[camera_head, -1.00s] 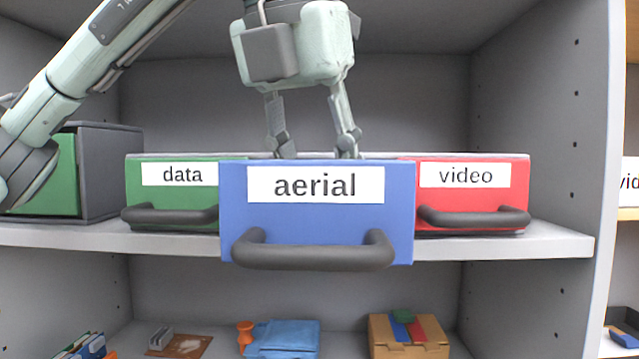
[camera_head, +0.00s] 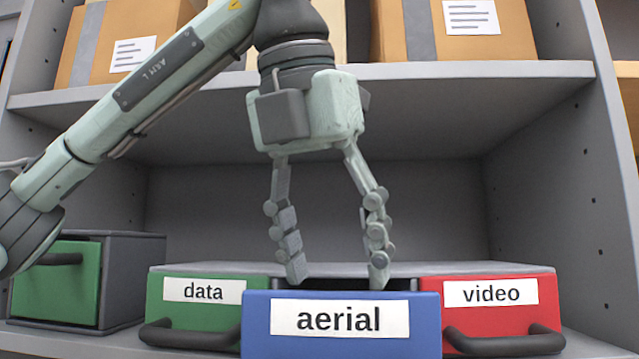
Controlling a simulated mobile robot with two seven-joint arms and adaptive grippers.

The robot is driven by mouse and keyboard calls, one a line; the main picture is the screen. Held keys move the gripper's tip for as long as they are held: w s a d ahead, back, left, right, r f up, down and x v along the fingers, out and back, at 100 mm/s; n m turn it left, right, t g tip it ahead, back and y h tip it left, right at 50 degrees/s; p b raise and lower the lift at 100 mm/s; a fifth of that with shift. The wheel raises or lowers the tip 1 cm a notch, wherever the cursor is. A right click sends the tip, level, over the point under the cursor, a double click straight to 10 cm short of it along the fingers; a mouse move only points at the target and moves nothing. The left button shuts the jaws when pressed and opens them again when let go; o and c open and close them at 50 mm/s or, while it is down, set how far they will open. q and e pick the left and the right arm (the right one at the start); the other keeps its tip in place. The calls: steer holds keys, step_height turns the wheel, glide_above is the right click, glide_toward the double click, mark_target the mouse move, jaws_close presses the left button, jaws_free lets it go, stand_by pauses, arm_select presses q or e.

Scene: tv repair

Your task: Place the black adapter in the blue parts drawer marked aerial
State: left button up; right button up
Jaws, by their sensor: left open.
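The blue parts drawer marked aerial (camera_head: 341,344) is pulled out towards me, between a green drawer and a red one. Its front hides its inside. My left gripper (camera_head: 336,282) points down over the opening behind the blue front. Its fingers are spread wide apart, with nothing visible between them. Its fingertips are close to the drawer's top edge. The black adapter is not visible; whether it lies inside the drawer I cannot tell. My right gripper is not in view.
The green data drawer (camera_head: 180,317) and red video drawer (camera_head: 497,319) flank the blue one, with dark handles in front. A separate green-fronted box (camera_head: 66,292) stands at the left. An upper shelf (camera_head: 440,72) with cardboard boxes (camera_head: 462,37) lies behind my arm.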

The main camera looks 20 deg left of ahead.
arm_select(q)
steer(key=v, duration=0.6)
steer(key=shift+r, duration=0.35)
steer(key=shift+s, duration=0.1)
steer(key=shift+c, duration=0.3)
stand_by(0.6)
